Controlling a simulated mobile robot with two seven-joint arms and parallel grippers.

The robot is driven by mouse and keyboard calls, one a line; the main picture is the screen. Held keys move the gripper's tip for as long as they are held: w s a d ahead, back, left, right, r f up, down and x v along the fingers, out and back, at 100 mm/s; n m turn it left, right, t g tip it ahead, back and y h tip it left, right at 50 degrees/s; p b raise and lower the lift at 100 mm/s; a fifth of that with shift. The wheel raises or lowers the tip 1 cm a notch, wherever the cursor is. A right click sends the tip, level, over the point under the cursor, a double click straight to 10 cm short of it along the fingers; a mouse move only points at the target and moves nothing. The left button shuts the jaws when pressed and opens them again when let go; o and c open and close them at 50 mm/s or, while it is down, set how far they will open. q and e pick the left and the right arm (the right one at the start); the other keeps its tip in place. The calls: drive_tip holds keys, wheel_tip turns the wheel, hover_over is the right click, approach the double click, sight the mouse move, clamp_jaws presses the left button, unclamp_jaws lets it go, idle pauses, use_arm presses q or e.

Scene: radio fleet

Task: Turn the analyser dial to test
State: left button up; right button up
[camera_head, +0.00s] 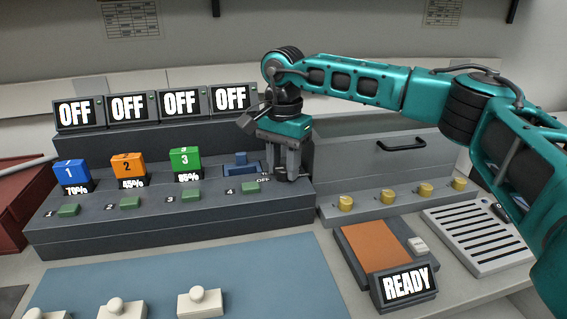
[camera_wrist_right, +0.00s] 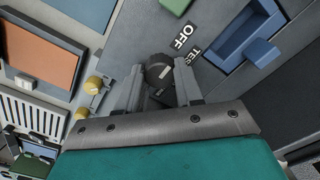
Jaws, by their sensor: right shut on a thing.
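The analyser dial (camera_wrist_right: 158,69) is a dark round knob at the right end of the grey analyser (camera_head: 150,235). In the wrist view it sits between the two fingers of my right gripper (camera_wrist_right: 158,75), which is shut on it. OFF (camera_wrist_right: 182,37) and TEST (camera_wrist_right: 195,55) labels lie beside the dial. A small light mark shows on the dial, but which label it faces is unclear. In the head view my right gripper (camera_head: 289,175) points down at the dial and largely hides it; OFF shows left of the fingers. My left gripper is not in view.
An empty blue bay (camera_head: 240,164) lies just left of the gripper. Blue (camera_head: 70,173), orange (camera_head: 128,165) and green (camera_head: 186,160) batteries stand further left. Several displays behind read OFF. A lidded box (camera_head: 370,165) and yellow knobs (camera_head: 388,196) are close on the right.

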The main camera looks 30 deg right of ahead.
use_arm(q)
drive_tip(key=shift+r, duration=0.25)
use_arm(e)
drive_tip(key=shift+m, duration=0.3)
drive_tip(key=m+p, duration=0.2)
drive_tip(key=shift+r+m, duration=0.1)
drive_tip(key=shift+m, duration=0.3)
drive_tip(key=shift+m+p, duration=0.35)
drive_tip(key=shift+m, duration=0.05)
drive_tip(key=shift+m+p, duration=0.55)
drive_tip(key=shift+m, duration=0.55)
drive_tip(key=shift+m+p, duration=0.3)
drive_tip(key=shift+m, duration=0.5)
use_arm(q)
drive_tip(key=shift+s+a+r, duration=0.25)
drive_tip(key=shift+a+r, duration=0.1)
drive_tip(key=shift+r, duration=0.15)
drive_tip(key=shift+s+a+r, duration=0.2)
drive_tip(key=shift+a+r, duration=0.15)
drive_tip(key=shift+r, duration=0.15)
use_arm(e)
drive_tip(key=shift+m, duration=0.3)
